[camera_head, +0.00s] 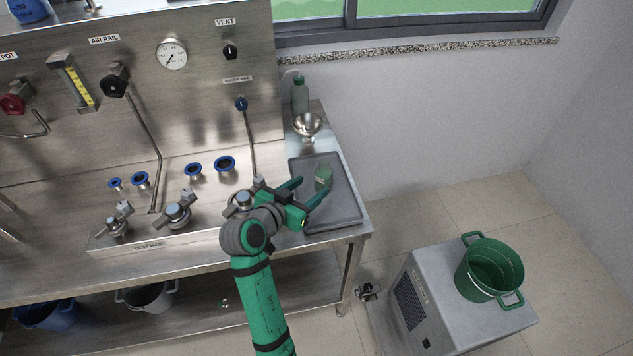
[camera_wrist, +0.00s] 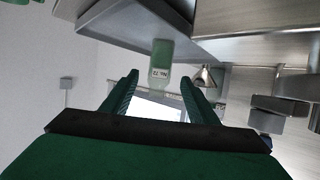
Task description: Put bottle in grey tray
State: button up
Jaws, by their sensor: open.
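A small green bottle (camera_head: 323,177) with a pale label stands in the grey tray (camera_head: 350,208), at the right end of the steel bench. The wrist view, which looks upside down, shows the bottle (camera_wrist: 162,55) beyond my fingers, with the tray (camera_wrist: 145,22) at its base. My gripper (camera_head: 311,188) is open over the tray, its fingertips close to the bottle. In the wrist view my gripper (camera_wrist: 160,80) has nothing between its fingers; they look apart from the bottle. A taller green bottle (camera_head: 300,97) stands at the back by the wall.
A steel funnel (camera_head: 307,125) stands behind the tray; it also shows in the wrist view (camera_wrist: 205,77). Valves (camera_head: 178,212) and blue-rimmed ports (camera_head: 224,164) lie left of my gripper. A green bucket (camera_head: 488,270) sits on a grey cabinet (camera_head: 425,285) at the right.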

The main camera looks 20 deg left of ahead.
jog(key=shift+v, duration=1.7)
